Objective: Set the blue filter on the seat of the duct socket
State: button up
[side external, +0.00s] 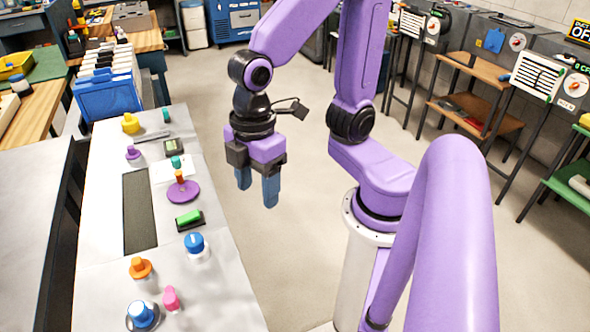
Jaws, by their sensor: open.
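My gripper (257,190) hangs in the air to the right of the grey bench, with its two blue-grey fingers pointing down. The fingers are apart with nothing between them. Two blue-topped round pieces are on the bench: one on a white base (194,243) at the middle right edge, and one on a dark round base (142,315) at the near end. I cannot tell whether either is the blue filter. The duct socket and its seat cannot be picked out for certain. My gripper touches none of these pieces.
The bench also holds a purple disc (183,192), a green block (188,218), an orange knob (139,267), a pink piece (171,298) and a yellow knob (130,123). A blue-fronted rack (108,98) stands at the far end. Floor right of the bench is open.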

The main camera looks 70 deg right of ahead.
jog(key=s+d+m, duration=0.1)
jog(key=s+d, duration=0.4)
jog(key=d, duration=0.1)
jog(key=shift+f, duration=0.25)
dwell(1.0)
